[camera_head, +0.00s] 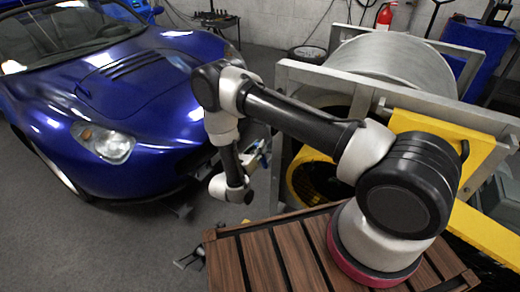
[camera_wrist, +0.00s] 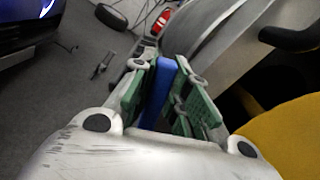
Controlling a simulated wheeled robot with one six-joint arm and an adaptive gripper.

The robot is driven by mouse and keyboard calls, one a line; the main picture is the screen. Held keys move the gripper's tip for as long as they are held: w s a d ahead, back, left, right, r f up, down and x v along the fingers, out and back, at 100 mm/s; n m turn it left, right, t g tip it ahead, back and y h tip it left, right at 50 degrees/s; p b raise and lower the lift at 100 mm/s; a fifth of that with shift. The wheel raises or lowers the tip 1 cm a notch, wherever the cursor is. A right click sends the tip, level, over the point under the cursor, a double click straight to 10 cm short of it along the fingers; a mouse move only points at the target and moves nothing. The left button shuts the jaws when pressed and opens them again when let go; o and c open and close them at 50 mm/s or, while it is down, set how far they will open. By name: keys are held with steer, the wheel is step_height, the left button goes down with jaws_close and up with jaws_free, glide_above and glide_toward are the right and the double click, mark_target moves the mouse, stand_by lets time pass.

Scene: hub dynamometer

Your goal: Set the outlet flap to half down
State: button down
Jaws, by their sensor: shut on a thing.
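A flat blue bar (camera_wrist: 158,92) stands between the green-padded fingers of my gripper (camera_wrist: 160,78) in the wrist view. My gripper is shut on it, with a pad on each side. In the head view my gripper (camera_head: 258,158) is small and partly hidden, beside the frame at the left of the yellow ring housing. I cannot tell a separate outlet flap from the blue bar, and its angle is unclear.
A yellow ring housing (camera_head: 302,183) with a dark inside stands right of my gripper. Behind it is a large grey drum (camera_head: 390,68) in a metal frame. A blue car (camera_head: 110,95) stands at left. Open grey floor (camera_head: 110,250) lies in front of the car.

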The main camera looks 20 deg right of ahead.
steer(key=c, duration=1.4)
jaws_free()
steer(key=shift+o, duration=0.2)
steer(key=shift+a, duration=0.1)
steer(key=v, duration=1.2)
